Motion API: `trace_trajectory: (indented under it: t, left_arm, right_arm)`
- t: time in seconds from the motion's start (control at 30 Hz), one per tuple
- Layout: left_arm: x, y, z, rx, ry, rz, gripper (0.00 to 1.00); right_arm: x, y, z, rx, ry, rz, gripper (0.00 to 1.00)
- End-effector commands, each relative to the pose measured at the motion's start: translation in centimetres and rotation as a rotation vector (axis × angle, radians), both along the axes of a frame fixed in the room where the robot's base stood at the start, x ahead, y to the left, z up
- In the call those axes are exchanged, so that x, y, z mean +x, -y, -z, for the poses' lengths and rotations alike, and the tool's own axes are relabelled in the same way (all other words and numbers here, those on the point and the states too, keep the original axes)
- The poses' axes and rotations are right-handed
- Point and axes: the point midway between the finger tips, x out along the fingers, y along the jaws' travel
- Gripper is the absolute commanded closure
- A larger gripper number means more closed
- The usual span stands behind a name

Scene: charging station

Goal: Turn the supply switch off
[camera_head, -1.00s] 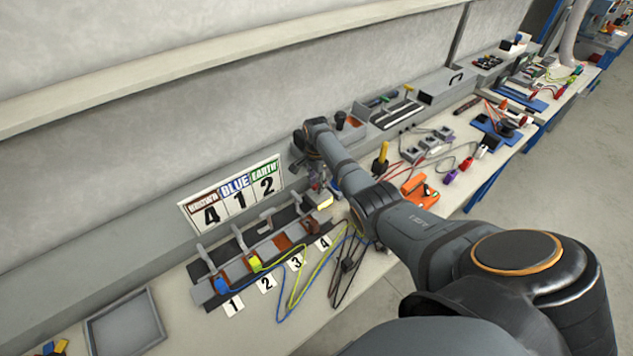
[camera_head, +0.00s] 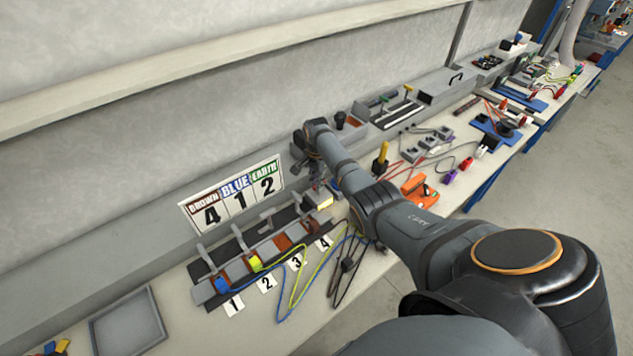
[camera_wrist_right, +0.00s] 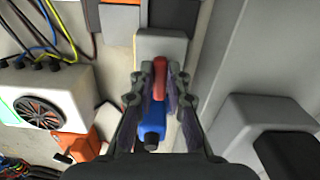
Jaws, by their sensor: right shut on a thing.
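In the right wrist view, a red lever (camera_wrist_right: 159,78) stands at the near end of a grey box (camera_wrist_right: 162,46). My right gripper (camera_wrist_right: 160,70) has its two fingers closed in on the red lever, one on each side. A blue block (camera_wrist_right: 152,126) with a dark end shows between the fingers, nearer the palm. Which piece is the supply switch is not labelled. In the head view, my right gripper (camera_head: 318,180) is small and partly hidden by my arm, just behind the terminal strip. My left gripper is not in view.
The terminal strip (camera_head: 236,268) with blue, yellow and dark cables lies in front, below a sign reading 4 1 2 (camera_head: 238,196). A grey tray (camera_head: 128,325) stands at the left. A white box with a fan grille (camera_wrist_right: 42,112) is beside the gripper.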

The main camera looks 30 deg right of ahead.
Motion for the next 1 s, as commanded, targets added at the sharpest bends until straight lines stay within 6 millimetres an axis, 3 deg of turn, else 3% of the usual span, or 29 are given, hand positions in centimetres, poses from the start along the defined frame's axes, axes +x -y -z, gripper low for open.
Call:
trace_trajectory:
  t: [1.0]
  left_arm:
    - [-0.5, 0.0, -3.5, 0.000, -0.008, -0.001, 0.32]
  right_arm:
    - [-0.7, 0.6, -0.2, 0.000, 0.002, -0.906, 1.00]
